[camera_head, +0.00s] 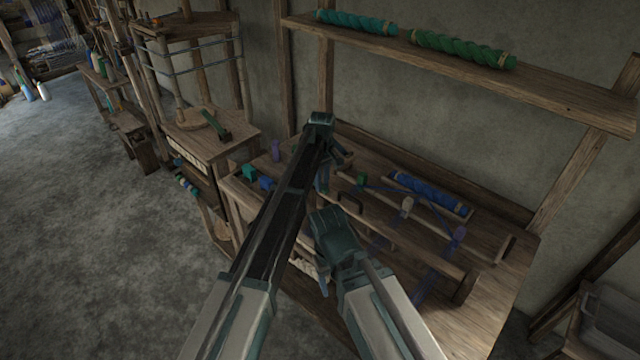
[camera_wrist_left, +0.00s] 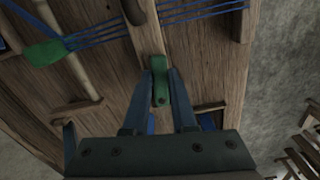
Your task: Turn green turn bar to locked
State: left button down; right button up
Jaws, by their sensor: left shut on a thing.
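The green turn bar (camera_wrist_left: 158,85) shows in the left wrist view as a small upright green piece on the wooden loom. The fingers of my left gripper (camera_wrist_left: 159,76) stand on either side of it, shut on it. In the head view my left gripper (camera_head: 323,180) points down over the loom's left part, and I cannot make out the turn bar there. My right gripper (camera_head: 322,280) points down near the loom's front edge. Its jaw opening is not clear.
A blue yarn roll (camera_head: 430,193) lies on the loom's back. Green (camera_head: 250,172) and blue (camera_head: 267,183) blocks sit at left. A shelf (camera_head: 560,95) with teal and green rolls runs above.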

aim_at(323, 186)
pick_arm(q)
jog(key=shift+w+d+n, duration=0.15)
jog(key=shift+d+n, duration=0.05)
jog(key=shift+n, duration=0.5)
jog(key=c, duration=0.7)
grip_release()
notch_tip(323, 186, up, 14)
jog(key=p, duration=1.4)
jog(key=shift+f, duration=0.1)
